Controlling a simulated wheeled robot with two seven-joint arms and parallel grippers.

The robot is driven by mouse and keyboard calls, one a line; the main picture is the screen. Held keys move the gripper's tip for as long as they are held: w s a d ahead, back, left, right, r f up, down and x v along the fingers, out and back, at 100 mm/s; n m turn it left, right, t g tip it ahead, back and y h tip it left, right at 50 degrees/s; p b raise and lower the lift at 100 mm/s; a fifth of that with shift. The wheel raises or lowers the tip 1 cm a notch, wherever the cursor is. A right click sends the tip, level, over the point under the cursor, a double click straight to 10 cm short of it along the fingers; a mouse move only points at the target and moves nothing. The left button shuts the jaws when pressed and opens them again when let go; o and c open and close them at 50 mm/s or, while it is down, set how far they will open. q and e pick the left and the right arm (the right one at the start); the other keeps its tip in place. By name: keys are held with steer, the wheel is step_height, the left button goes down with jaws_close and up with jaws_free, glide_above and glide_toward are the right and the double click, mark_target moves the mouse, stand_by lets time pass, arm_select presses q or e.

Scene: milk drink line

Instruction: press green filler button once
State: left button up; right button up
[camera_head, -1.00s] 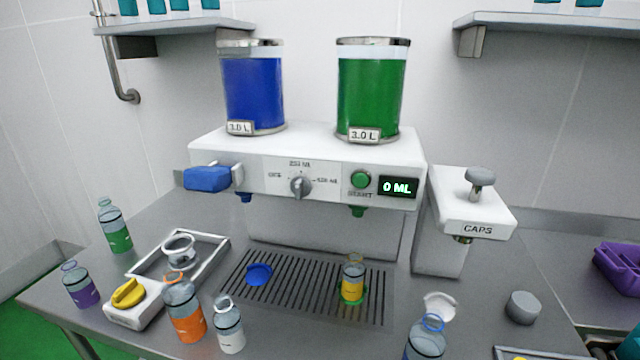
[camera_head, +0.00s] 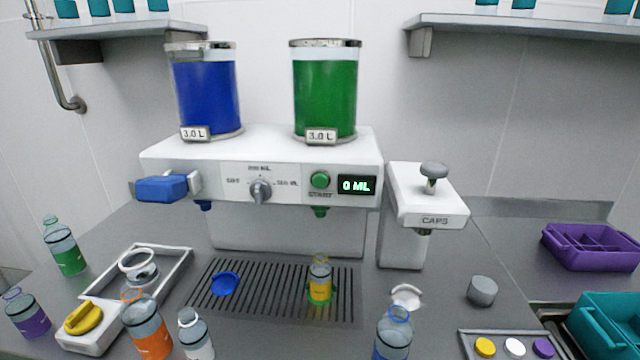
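The green round start button (camera_head: 320,180) is on the front panel of the white filler machine (camera_head: 225,187), left of a display (camera_head: 356,185) reading 0 ML. The green tank (camera_head: 324,95) stands on top of the machine above it. A grey dial (camera_head: 260,191) sits left of the button. Neither of my grippers shows in the view.
A blue tank (camera_head: 206,95) and blue lever (camera_head: 162,188) are at the machine's left. The caps press (camera_head: 428,205) stands right. Several bottles, including an orange one (camera_head: 147,325), line the front. Purple (camera_head: 590,247) and teal (camera_head: 606,325) crates sit right.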

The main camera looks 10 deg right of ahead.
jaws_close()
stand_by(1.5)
